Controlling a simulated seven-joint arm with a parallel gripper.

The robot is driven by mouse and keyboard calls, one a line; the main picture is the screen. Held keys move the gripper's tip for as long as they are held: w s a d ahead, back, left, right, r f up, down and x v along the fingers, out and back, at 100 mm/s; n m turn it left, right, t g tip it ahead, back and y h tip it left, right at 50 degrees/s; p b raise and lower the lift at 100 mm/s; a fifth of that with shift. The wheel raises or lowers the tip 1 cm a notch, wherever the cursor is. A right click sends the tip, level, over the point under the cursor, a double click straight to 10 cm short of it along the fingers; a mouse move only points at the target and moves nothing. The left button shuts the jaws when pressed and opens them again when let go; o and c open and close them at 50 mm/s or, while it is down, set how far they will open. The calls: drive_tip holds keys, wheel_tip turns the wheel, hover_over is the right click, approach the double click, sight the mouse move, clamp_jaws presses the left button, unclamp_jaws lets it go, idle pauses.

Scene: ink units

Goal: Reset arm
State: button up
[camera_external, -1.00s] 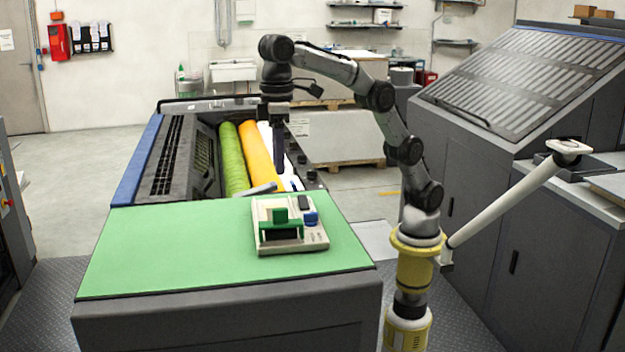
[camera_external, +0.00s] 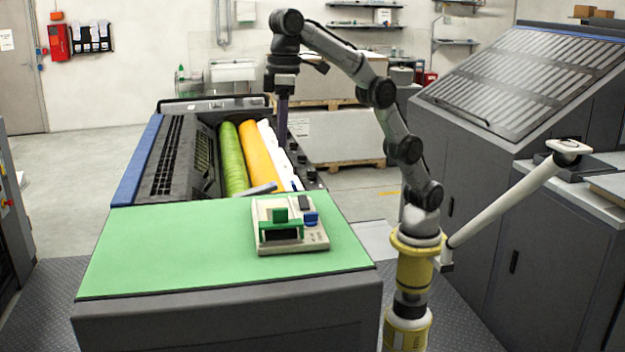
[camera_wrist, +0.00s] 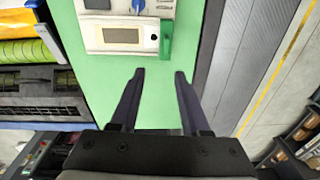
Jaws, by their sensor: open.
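My gripper (camera_external: 283,120) hangs pointing down above the right side of the ink unit's rollers in the external view. In the wrist view my gripper (camera_wrist: 159,75) shows two dark fingers spread apart with nothing between them. The fingers appear over the green top (camera_wrist: 100,75), with the small beige device (camera_wrist: 118,36) beyond their tips. In the external view the device (camera_external: 306,240) sits on the green top (camera_external: 180,250) and has green and blue parts. My gripper is apart from the device.
The ink unit holds a green roller (camera_external: 232,160), an orange roller (camera_external: 259,158) and a white roller (camera_external: 280,158). A grey slanted console (camera_external: 530,75) stands at the right. A white bar (camera_external: 505,205) extends near my base. The left part of the green top is clear.

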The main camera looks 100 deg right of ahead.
drive_tip(key=s+d+r+m+t, duration=0.1)
drive_tip(key=s+d+r, duration=0.1)
drive_tip(key=s+d, duration=0.5)
drive_tip(key=s+d+r+t, duration=0.1)
drive_tip(key=s+d, duration=0.4)
drive_tip(key=s, duration=0.5)
drive_tip(key=s+d+f+n+t, duration=0.1)
drive_tip(key=s+f, duration=0.3)
drive_tip(key=f, duration=0.6)
drive_tip(key=s+d+f+n+t, duration=0.1)
drive_tip(key=s+d+f, duration=0.2)
drive_tip(key=f, duration=0.8)
drive_tip(key=shift+s+f+t, duration=0.25)
drive_tip(key=shift+s+t, duration=0.15)
drive_tip(key=shift+s, duration=0.9)
